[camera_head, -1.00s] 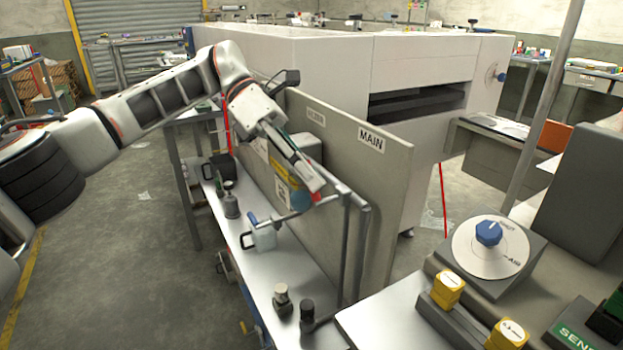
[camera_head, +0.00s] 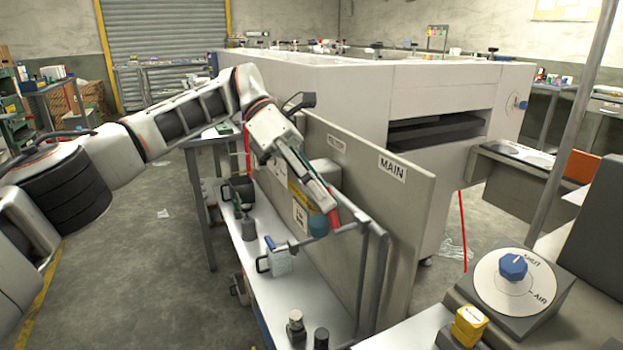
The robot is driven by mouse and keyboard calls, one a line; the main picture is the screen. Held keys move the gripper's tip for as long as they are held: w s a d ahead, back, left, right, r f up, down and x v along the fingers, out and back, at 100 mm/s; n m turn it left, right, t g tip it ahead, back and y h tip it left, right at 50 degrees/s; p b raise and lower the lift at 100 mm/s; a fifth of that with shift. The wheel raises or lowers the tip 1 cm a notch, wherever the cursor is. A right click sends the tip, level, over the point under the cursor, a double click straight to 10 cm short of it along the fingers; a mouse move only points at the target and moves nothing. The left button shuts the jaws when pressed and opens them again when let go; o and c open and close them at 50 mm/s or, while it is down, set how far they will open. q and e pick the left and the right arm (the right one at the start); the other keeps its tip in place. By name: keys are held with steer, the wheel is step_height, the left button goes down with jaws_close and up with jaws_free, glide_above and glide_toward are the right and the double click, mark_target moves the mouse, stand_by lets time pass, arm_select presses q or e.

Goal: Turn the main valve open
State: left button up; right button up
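A grey panel (camera_head: 375,235) carries a "MAIN" sign (camera_head: 392,168). Beside it, grey pipes (camera_head: 372,250) rise and bend towards my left gripper. A red piece (camera_head: 335,217), which looks like a valve handle, shows at the pipe's upper end. A round blue-green part (camera_head: 318,225) sits just left of it. My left gripper (camera_head: 325,202) points down and right with its tips at the red piece, seemingly touching it. Its fingers overlap in this view, so I cannot tell whether they are open or shut on it. My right gripper is not in view.
A dial with a blue knob (camera_head: 513,267) and a yellow block (camera_head: 468,325) stand at front right.

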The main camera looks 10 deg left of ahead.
arm_select(q)
steer(key=shift+v, duration=2.9)
